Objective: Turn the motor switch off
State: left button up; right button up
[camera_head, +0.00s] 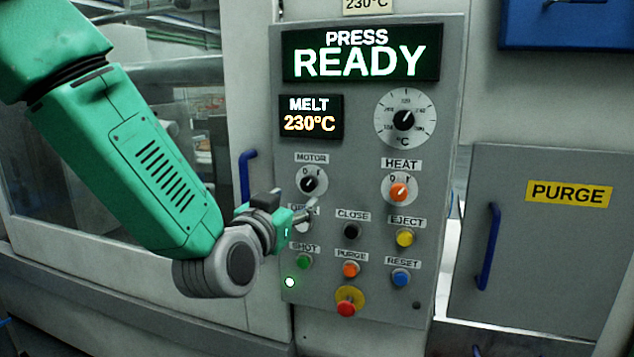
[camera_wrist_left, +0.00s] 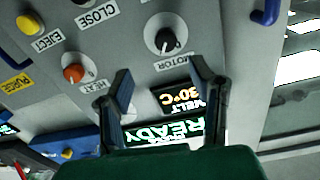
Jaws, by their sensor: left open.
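The motor switch (camera_head: 310,184) is a black rotary knob on a round white dial, under the MOTOR label on the grey panel. Its white pointer seems to lean to the upper right, towards the I mark, but it is small. It also shows in the left wrist view (camera_wrist_left: 164,41), upside down, beyond the fingertips. My right gripper is not in view.
The orange heat knob (camera_head: 398,191) sits right of the motor switch. Several push buttons lie below, including a red one on yellow (camera_head: 347,302). The display (camera_head: 361,53) reads PRESS READY. Blue handles (camera_head: 488,246) stick out from the doors on both sides.

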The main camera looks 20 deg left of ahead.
aim_at(306, 187)
pick_arm(q)
jog(key=w, duration=0.3)
jog(key=w+p, duration=0.1)
jog(key=w, duration=0.2)
jog(key=w+a, duration=0.1)
jog(key=w, duration=0.2)
jog(key=shift+w+f+p, duration=0.1)
jog(key=shift+w+p, duration=0.1)
jog(key=shift+p, duration=0.2)
jog(key=shift+w+d, duration=0.35)
jog(key=shift+w, duration=0.05)
jog(key=shift+d, duration=0.3)
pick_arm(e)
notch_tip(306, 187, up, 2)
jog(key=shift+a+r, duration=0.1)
pick_arm(q)
jog(key=shift+a, duration=0.25)
grip_shut()
jog(key=shift+a+f, duration=0.1)
jog(key=shift+a, duration=0.05)
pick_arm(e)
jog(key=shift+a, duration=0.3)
